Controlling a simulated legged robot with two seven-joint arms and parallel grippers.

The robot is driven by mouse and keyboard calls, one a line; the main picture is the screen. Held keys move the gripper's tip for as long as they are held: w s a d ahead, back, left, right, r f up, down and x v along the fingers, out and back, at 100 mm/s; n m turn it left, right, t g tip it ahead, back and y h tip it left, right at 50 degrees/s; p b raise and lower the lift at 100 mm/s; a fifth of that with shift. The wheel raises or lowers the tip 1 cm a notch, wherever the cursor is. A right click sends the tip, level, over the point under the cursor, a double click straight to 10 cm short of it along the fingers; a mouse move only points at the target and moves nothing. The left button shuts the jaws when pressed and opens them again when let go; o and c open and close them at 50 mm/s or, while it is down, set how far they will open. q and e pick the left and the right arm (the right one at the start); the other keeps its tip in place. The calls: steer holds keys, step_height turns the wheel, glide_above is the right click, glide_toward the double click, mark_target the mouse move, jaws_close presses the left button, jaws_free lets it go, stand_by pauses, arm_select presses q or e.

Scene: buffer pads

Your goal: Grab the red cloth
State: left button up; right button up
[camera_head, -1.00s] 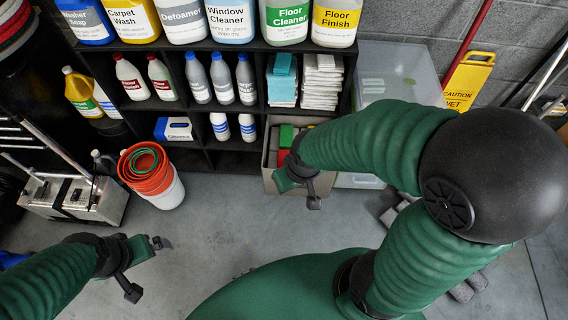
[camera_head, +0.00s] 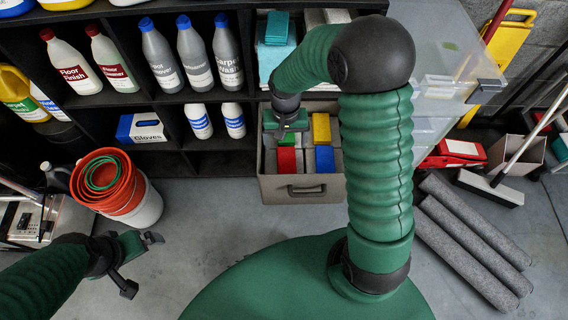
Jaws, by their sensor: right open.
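The red cloth (camera_head: 286,160) is a red folded block in a grey bin (camera_head: 308,189) at the foot of the shelf. Yellow (camera_head: 321,128), blue (camera_head: 325,159) and green pieces lie beside it in the bin. My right gripper (camera_head: 286,128) is open and empty, over the back left part of the bin, just behind the red cloth in the picture. It partly hides the green piece. My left gripper (camera_head: 142,264) is open and empty, low on the left above the floor.
The black shelf (camera_head: 225,163) with bottles stands behind and left of the bin. Nested orange buckets (camera_head: 107,181) stand left. Grey rolls (camera_head: 470,245) lie on the floor at right, near a red box (camera_head: 455,153). The floor before the bin is clear.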

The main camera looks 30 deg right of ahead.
steer(key=b, duration=0.2)
glide_above(286, 162)
steer(key=f, duration=0.8)
steer(key=shift+d+f, duration=0.15)
steer(key=shift+d, duration=0.05)
steer(key=shift+s+f+b, duration=0.1)
steer(key=shift+f+b, duration=0.2)
steer(key=f+b, duration=0.2)
steer(key=f, duration=0.1)
steer(key=f+b, duration=0.1)
steer(key=shift+a+f, duration=0.3)
steer(key=shift+f, duration=0.05)
steer(key=shift+d+r, duration=0.15)
steer(key=shift+c, duration=1.3)
steer(key=c, duration=1.2)
